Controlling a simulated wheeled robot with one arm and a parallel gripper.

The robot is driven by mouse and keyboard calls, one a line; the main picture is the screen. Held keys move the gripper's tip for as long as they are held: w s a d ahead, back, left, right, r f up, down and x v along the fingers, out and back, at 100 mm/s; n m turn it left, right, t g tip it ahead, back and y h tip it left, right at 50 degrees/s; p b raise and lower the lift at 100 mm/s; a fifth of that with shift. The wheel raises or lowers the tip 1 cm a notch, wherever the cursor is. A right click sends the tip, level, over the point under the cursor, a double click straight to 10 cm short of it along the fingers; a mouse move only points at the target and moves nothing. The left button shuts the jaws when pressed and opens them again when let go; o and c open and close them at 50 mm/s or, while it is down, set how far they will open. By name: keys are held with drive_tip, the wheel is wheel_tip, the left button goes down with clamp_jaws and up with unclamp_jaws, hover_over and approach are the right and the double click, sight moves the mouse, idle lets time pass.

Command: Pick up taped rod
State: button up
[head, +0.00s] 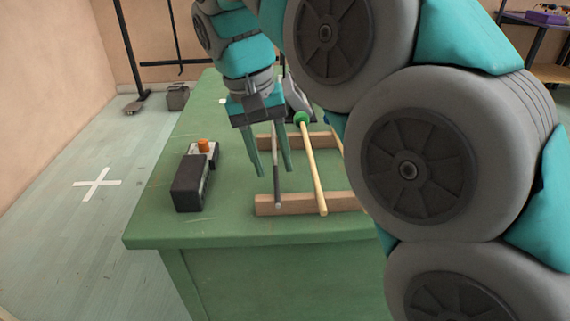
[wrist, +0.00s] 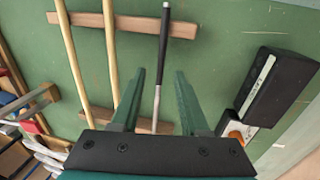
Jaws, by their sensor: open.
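The taped rod (head: 277,190) is a thin rod, black along one part and bare metal along the other. It lies across two wooden rails on the green table. In the wrist view the rod (wrist: 163,45) runs between my fingers, its black end with a pale tip pointing up the picture. My gripper (head: 275,172) is open and points down over the rod, one finger on each side. It also shows in the wrist view (wrist: 160,72), with gaps between the rod and both fingers. I cannot tell the exact height of the fingertips above the rod.
A green-headed mallet (head: 314,170) with a pale wooden handle lies on the rails (head: 262,205) just right of the rod; another pale handle (wrist: 67,40) lies beyond it. A black box (head: 186,185) with an orange part stands left. Green tabletop (head: 155,225) is free at front left.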

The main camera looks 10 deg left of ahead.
drive_tip(key=shift+c, duration=0.4)
clamp_jaws()
idle(1.0)
